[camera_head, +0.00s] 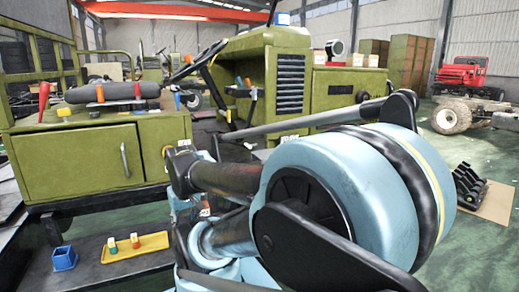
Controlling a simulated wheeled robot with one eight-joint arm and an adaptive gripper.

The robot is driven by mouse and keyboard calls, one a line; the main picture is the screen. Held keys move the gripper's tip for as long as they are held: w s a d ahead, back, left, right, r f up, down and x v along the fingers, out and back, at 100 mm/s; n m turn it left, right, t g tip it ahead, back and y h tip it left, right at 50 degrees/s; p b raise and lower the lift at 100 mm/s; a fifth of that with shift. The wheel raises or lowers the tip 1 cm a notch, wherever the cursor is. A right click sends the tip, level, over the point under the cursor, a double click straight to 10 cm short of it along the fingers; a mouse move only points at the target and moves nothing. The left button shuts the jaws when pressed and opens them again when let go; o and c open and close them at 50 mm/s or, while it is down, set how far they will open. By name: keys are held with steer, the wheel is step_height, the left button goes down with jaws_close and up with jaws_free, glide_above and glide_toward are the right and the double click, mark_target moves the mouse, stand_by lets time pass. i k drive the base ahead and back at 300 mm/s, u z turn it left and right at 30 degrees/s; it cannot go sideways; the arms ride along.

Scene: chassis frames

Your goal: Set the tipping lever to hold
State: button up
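Several small coloured levers show on the olive-green vehicle, and I cannot tell which one is the tipping lever. A red-handled lever (44,95) stands upright at the left of the ledge above the cabinet. Two orange-topped levers (100,93) (137,91) stand by the dark seat cushion (112,91). A blue-topped lever (178,102) stands farther right. Small orange and blue knobs (243,83) show near the dashboard. No hold marking is legible. My blue and grey arm fills the centre and right foreground. I cannot make out my gripper; the arm may hide it.
An olive cabinet (75,162) with a vertical handle stands at the left. A blue box (64,258) and a yellow tray (135,247) with small coloured pieces lie on a dark surface below it. A steering wheel (197,62) rises behind the seat.

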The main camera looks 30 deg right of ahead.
mark_target(44, 89)
steer(key=u, duration=0.8)
